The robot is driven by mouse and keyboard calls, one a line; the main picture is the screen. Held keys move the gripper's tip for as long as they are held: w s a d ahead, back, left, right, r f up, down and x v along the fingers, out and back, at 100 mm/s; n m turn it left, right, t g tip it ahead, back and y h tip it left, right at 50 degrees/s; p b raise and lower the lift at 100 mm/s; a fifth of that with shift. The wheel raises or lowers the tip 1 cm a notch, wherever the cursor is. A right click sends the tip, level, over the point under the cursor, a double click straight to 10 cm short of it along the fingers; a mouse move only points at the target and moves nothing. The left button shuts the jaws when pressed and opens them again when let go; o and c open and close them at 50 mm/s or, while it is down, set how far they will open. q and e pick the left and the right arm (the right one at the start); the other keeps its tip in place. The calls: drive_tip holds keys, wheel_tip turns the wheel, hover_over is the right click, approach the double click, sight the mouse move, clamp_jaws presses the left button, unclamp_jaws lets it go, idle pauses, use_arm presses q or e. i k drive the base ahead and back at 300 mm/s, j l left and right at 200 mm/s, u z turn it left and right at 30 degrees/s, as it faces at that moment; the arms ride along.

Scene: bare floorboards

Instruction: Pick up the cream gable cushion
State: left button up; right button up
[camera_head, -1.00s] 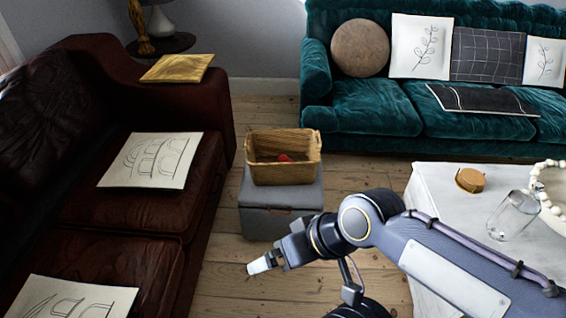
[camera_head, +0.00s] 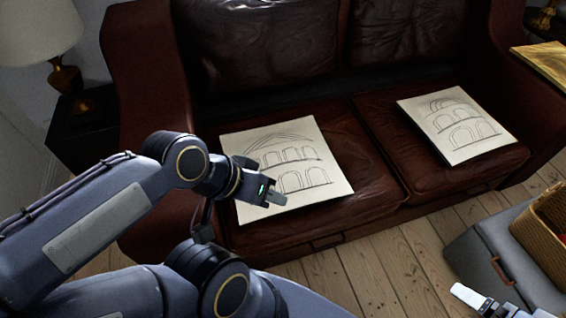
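The cream gable cushion (camera_head: 306,150), with a line drawing of arches under a pointed gable, lies flat on the left seat of the dark red leather sofa (camera_head: 340,235). My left gripper (camera_head: 276,198) comes in from the left and overlaps the cushion's lower middle in the view. It seems to be above the cushion; I cannot see contact, nor whether its fingers are open. My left wrist hides part of the cushion's left side. My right gripper (camera_head: 466,293) shows only partly at the bottom right, near the grey box, far from the cushion.
A similar cream cushion with a rounded arch drawing (camera_head: 456,126) lies on the right seat. A grey storage box (camera_head: 480,262) with a wicker basket (camera_head: 545,235) stands at the lower right. A lamp (camera_head: 62,75) is at the far left. Bare floorboards (camera_head: 400,270) lie before the sofa.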

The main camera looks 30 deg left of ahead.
sight(295, 154)
drive_tip(key=l+u, duration=0.4)
drive_tip(key=k+l+u, duration=0.1)
drive_tip(key=l+u, duration=0.25)
drive_tip(key=k+l+u, duration=0.15)
drive_tip(key=l+u, duration=0.25)
drive_tip(key=l, duration=0.1)
